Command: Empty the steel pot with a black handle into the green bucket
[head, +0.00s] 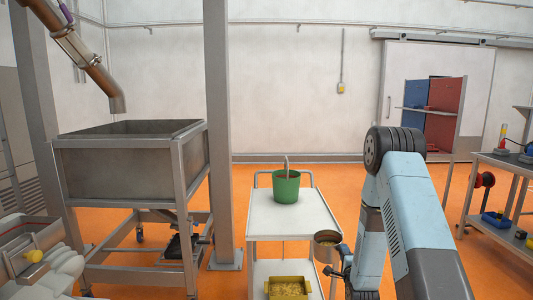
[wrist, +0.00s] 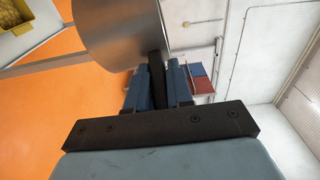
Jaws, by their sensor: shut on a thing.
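The green bucket (head: 286,187) stands upright on the top shelf of a white cart, with a grey upright handle or tool showing at its rim. The steel pot (head: 327,245) is held at the cart's right edge, right of and nearer than the bucket. Its open top shows a yellowish-brown content. In the wrist view the pot's steel side (wrist: 118,30) fills the upper left, and its black handle (wrist: 157,75) runs down between the fingers. My gripper (wrist: 158,88) is shut on that handle. In the head view my arm partly hides the gripper.
The white cart (head: 268,222) has a clear top around the bucket. A yellow tray (head: 288,288) of yellowish pieces sits on its lower shelf. A steel post (head: 220,130) and a large steel hopper (head: 130,165) stand left. A workbench (head: 500,168) is at right.

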